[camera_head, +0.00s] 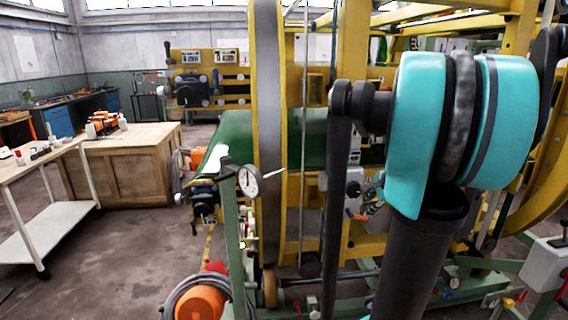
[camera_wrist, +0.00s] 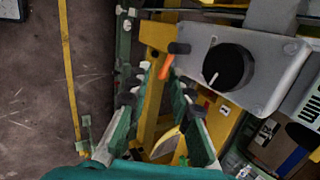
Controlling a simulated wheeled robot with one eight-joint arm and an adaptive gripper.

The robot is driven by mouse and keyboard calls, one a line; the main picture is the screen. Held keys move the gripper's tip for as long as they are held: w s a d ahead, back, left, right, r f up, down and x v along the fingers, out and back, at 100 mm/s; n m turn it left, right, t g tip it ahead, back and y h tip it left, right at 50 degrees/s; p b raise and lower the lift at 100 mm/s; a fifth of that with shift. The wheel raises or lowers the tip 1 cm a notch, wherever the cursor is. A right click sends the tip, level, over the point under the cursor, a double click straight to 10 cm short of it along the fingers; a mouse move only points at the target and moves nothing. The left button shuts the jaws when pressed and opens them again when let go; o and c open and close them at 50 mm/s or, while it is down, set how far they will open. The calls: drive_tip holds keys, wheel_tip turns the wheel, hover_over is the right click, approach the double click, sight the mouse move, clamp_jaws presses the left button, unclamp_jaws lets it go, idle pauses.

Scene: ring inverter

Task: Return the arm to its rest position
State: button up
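My gripper (camera_wrist: 160,76) shows in the wrist view, its two green-and-black fingers spread with a gap between them. I see nothing held between them. Just beyond the fingertips is a lever with an orange handle (camera_wrist: 166,67), close to the side of a grey control box (camera_wrist: 258,60). I cannot tell whether the fingers touch the lever. The box carries a round black knob (camera_wrist: 229,67) with a white mark. In the head view my teal and dark arm fills the right side. I cannot clearly make out my gripper there.
A yellow-framed machine (camera_head: 268,150) with a green belt (camera_head: 232,135) stands close around my arm. A dial gauge (camera_head: 249,181) stands in front of it. A wooden workbench (camera_head: 125,170) and a white table (camera_head: 55,222) are at left.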

drive_tip(key=s+a+f+n+g, duration=0.1)
drive_tip(key=s+a+f+n, duration=0.6)
drive_tip(key=s+a+n, duration=0.1)
drive_tip(key=s+a+f+n+g+h, duration=0.1)
drive_tip(key=s+a+f+n, duration=0.6)
drive_tip(key=s, duration=0.4)
drive_tip(key=a+n, duration=0.1)
drive_tip(key=n, duration=0.1)
drive_tip(key=shift+s+a+f+n, duration=0.2)
drive_tip(key=shift+f+n, duration=0.05)
drive_tip(key=shift+n, duration=0.15)
